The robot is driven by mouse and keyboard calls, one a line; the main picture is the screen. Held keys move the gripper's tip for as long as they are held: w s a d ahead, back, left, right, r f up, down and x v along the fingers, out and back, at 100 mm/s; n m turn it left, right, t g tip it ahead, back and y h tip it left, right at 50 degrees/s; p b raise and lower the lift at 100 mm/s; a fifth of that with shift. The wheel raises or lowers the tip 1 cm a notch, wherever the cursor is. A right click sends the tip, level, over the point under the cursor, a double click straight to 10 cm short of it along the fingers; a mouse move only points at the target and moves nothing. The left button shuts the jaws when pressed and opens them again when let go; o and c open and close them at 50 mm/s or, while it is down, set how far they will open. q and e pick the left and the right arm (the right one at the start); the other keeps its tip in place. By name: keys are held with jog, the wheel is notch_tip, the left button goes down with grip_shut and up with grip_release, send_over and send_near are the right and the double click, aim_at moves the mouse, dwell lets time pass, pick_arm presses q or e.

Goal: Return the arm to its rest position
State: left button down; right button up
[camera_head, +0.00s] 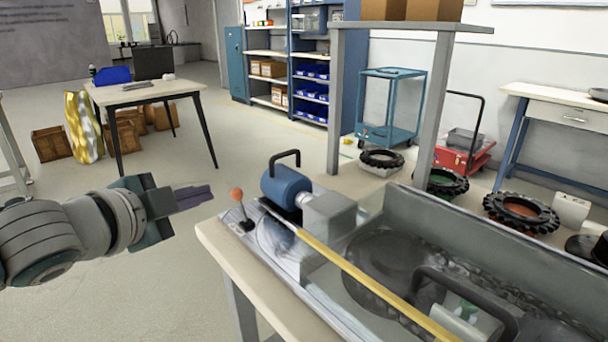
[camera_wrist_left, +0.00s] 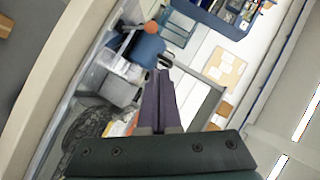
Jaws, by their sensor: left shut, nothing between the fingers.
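My left gripper (camera_head: 194,196) comes in from the left in the head view. Its dark purple fingers are together with nothing between them. It points right, held out in the air to the left of the machine with the orange-knobbed lever (camera_head: 238,196). The fingers are apart from the machine in the picture. In the left wrist view the shut fingers (camera_wrist_left: 158,88) point up, with the blue motor (camera_wrist_left: 145,50) and the orange knob (camera_wrist_left: 151,27) beyond them. My right gripper is not in view.
The machine's bench (camera_head: 211,237) stands close in front and to the right, with a clear cover and a yellow bar (camera_head: 350,268). A grey post (camera_head: 334,105) rises behind it. A white table (camera_head: 146,93) stands farther back left. Open floor (camera_head: 120,315) lies below my left arm.

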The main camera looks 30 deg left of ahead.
pick_arm(q)
jog(key=shift+s+r, duration=0.1)
jog(key=shift+s, duration=0.15)
dwell(0.3)
jog(key=s+d+r+n+g+h+p, duration=0.1)
jog(key=s+d+r+n+g+p, duration=0.15)
jog(key=s+d+p, duration=0.35)
jog(key=s+d+r+n+g+p, duration=0.2)
jog(key=s+d+n+g, duration=0.15)
jog(key=s, duration=0.55)
jog(key=s+d+r+n+g+h+p, duration=0.1)
jog(key=s+d+r+n+g+p, duration=0.2)
jog(key=s+d, duration=0.35)
notch_tip(320, 180, up, 37)
jog(key=s+g+p, duration=0.1)
jog(key=s+p, duration=0.1)
jog(key=p, duration=3.6)
jog(key=shift+a+f+g, duration=0.15)
jog(key=shift+a+g, duration=0.1)
jog(key=shift+g, duration=0.05)
